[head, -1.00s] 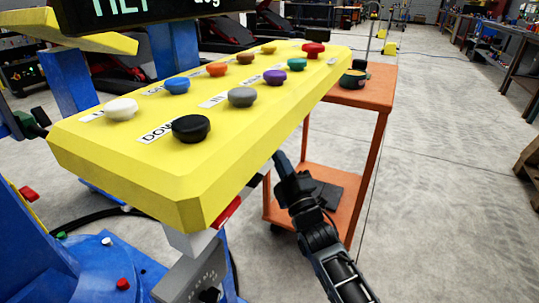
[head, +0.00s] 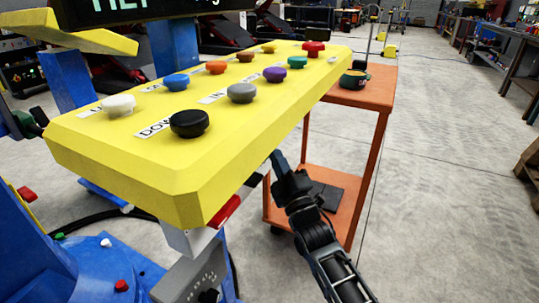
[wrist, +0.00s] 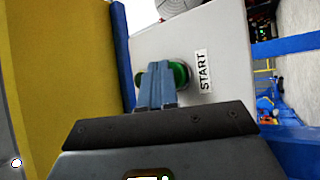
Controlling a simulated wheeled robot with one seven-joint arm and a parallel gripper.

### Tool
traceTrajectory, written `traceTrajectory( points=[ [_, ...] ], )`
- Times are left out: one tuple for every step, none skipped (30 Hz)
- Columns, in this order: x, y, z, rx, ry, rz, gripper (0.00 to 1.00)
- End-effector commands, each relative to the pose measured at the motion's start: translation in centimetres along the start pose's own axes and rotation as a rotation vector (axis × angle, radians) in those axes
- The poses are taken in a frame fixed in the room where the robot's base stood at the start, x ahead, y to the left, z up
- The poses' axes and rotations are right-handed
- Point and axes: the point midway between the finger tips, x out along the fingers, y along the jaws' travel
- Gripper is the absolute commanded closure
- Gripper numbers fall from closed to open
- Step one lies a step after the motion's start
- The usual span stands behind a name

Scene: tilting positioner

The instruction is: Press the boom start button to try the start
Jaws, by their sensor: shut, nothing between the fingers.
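In the wrist view a green button (wrist: 180,74) sits on a light grey panel (wrist: 225,55), beside a white label reading START (wrist: 203,72). My gripper (wrist: 157,72) is shut and empty, and its fingertips overlap the middle of the green button. I cannot tell whether they touch it or whether it is pushed in. In the head view my gripper (head: 276,158) is at the underside of the yellow button box (head: 120,175), and its tips are partly hidden by the box. The START button does not show in the head view.
The yellow box carries several coloured buttons, including a black one (head: 189,123) by a DOWN label and a red one (head: 313,48). An orange cart (head: 380,85) stands behind my arm.

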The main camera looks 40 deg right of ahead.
Motion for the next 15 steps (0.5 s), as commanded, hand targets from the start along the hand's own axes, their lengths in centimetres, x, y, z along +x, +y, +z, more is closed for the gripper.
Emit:
traceTrajectory(
  points=[
    [0.0, 0.0, -0.1, 0.000, 0.001, 0.000, 1.00],
    [0.0, 0.0, -0.1, 0.000, 0.001, 0.000, 1.00],
    [0.0, 0.0, 0.0, 0.000, 0.001, 0.000, 1.00],
    [-0.1, 0.1, 0.0, 0.001, 0.001, 0.000, 1.00],
    [-0.1, 0.1, 0.0, 0.001, 0.001, 0.000, 1.00],
    [-0.2, 0.2, 0.1, 0.001, 0.000, 0.000, 1.00],
    [-0.3, 0.2, 0.1, 0.001, 0.000, 0.000, 1.00],
    [-0.4, 0.3, 0.2, 0.000, 0.000, -0.001, 1.00],
    [-0.5, 0.4, 0.3, -0.001, 0.000, -0.001, 1.00],
    [-0.6, 0.5, 0.4, 0.000, -0.001, -0.001, 1.00],
    [-0.7, 0.6, 0.5, 0.001, -0.001, -0.001, 1.00],
    [-0.9, 0.7, 0.6, -0.001, 0.000, -0.001, 1.00],
    [-1.0, 0.7, 0.6, -0.001, 0.000, -0.001, 1.00],
    [-1.1, 0.8, 0.7, 0.000, 0.000, -0.001, 1.00],
    [-1.2, 0.8, 0.7, 0.001, 0.000, -0.001, 1.00]
  ],
)
